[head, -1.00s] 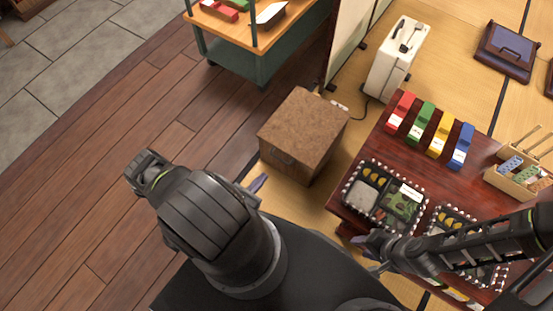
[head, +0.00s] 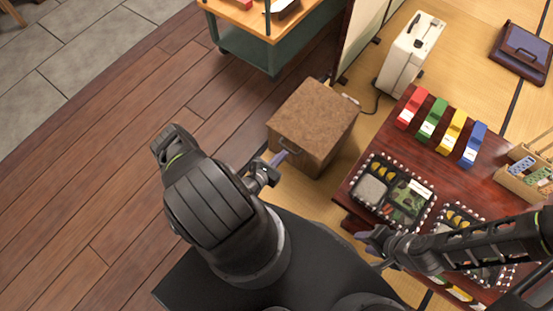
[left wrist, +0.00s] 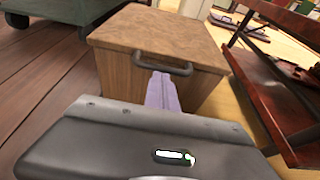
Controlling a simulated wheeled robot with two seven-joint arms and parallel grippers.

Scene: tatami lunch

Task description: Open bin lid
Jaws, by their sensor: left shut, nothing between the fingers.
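The bin (head: 305,155) is a wooden box with a flat brown lid (head: 315,108), which lies closed. A dark bar handle (head: 290,146) is on its near side, and the handle (left wrist: 164,68) shows just below the lid's front edge in the left wrist view. My left gripper (head: 277,159) is shut and empty at the handle. Its pale purple fingers (left wrist: 162,92) reach up to just below the handle; I cannot tell whether they touch it. My right gripper (head: 368,247) is at the near edge of the low table, and whether its jaws are open is unclear.
The low red table (head: 400,130) stands right of the bin, with lunch boxes (head: 392,190) and several coloured blocks (head: 432,118). A white case (head: 408,55) stands behind the bin. A green cart (head: 245,48) is at the back. Wooden floor lies open to the left.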

